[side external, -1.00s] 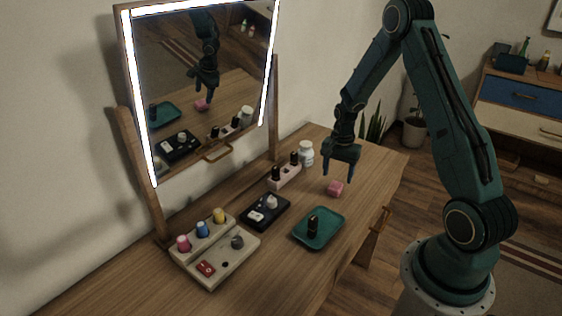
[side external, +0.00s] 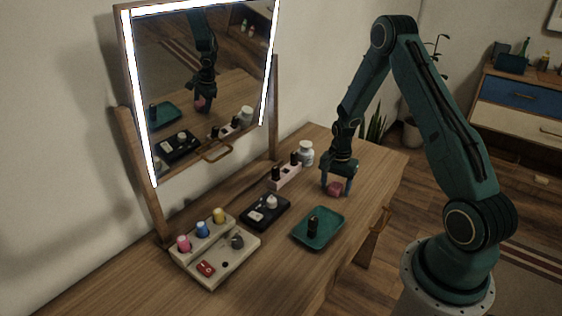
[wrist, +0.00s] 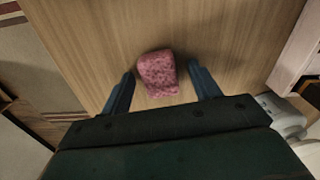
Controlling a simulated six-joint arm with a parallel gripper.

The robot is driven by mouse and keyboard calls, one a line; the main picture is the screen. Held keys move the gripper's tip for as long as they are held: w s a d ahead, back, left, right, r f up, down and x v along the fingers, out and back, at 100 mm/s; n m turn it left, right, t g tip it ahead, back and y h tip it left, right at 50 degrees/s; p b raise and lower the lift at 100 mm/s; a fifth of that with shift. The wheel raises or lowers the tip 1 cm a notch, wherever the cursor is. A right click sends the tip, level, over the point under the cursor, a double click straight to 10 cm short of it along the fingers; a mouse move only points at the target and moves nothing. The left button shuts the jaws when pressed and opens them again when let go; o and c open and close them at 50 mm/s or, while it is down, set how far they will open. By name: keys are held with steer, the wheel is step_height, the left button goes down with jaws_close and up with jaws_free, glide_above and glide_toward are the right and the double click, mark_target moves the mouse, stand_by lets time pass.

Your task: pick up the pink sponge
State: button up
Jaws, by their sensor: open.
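The pink sponge (side external: 335,189) is a small block lying on the wooden tabletop, behind the teal tray in the side view. In the wrist view the sponge (wrist: 158,73) lies between and slightly beyond the two finger ends. My gripper (side external: 338,184) is open and low over the sponge, with a finger on either side of it. In the wrist view my gripper (wrist: 160,82) shows a gap between each finger and the sponge. Whether the fingertips touch the table cannot be told.
A teal tray (side external: 333,215) with a dark bottle sits in front. A pink holder with dark-capped bottles (side external: 286,176) and a white jar (side external: 306,153) stand to the left. A black case (side external: 252,216) and a beige board (side external: 222,266) lie nearer. A lit mirror (side external: 200,95) stands behind.

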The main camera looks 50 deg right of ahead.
mark_target(336, 185)
steer(key=shift+c, duration=0.2)
steer(key=c, duration=1)
steer(key=shift+r, duration=0.2)
step_height(336, 185, up, 20)
steer(key=shift+f, duration=0.2)
stand_by(0.5)
